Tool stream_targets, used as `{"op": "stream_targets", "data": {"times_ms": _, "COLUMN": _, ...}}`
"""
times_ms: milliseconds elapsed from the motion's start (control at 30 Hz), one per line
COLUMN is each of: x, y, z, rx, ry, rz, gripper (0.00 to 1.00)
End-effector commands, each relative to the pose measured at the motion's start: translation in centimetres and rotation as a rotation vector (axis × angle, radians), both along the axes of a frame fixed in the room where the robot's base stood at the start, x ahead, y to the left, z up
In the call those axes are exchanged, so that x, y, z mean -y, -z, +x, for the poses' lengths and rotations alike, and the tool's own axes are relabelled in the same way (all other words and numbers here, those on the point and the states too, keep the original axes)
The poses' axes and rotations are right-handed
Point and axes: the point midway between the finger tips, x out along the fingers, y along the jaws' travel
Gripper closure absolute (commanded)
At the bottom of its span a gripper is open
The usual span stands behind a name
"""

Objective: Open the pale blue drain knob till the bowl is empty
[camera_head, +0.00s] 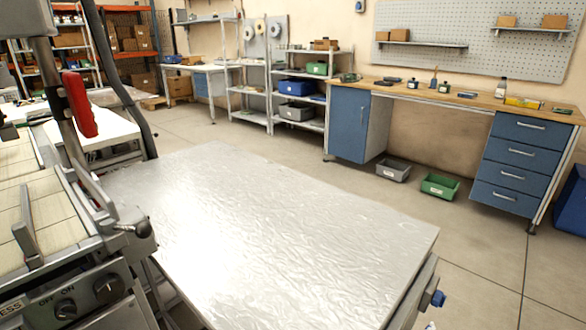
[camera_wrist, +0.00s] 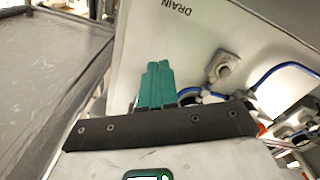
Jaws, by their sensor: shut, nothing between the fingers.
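In the wrist view, my gripper (camera_wrist: 157,68) has its teal fingers pressed together with nothing between them. The fingers overlap a pale panel (camera_wrist: 205,35) in the picture; I cannot tell whether they touch it. The panel bears the word DRAIN, seen upside down. A grey knob-like fitting (camera_wrist: 224,68) sits on the panel to the right of the fingertips, apart from them. I cannot tell whether it is the pale blue drain knob. In the head view, a blue knob (camera_head: 437,298) sticks out at the right side of the silver-topped table (camera_head: 270,235). I make out no bowl.
Blue tubing (camera_wrist: 285,68) curves near the panel in the wrist view. A machine with a red handle (camera_head: 80,103) stands at the left in the head view. A workbench (camera_head: 450,98) stands at the back, with grey and green bins on the floor.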

Motion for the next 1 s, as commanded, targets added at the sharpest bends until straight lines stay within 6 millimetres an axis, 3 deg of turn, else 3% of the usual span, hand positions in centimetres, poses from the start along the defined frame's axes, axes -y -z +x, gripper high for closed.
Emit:
{"op": "stream_targets", "data": {"times_ms": 167, "x": 0.5, "y": 0.1, "z": -0.3, "rx": -0.002, "ry": 0.001, "rz": -0.001, "gripper": 1.00}}
{"op": "stream_targets", "data": {"times_ms": 633, "x": 4.2, "y": 0.1, "z": -3.4, "rx": -0.002, "ry": 0.002, "rz": -0.002, "gripper": 1.00}}
{"op": "stream_targets", "data": {"times_ms": 1000, "x": 4.7, "y": 0.2, "z": -3.8, "rx": -0.001, "ry": 0.001, "rz": -0.001, "gripper": 1.00}}
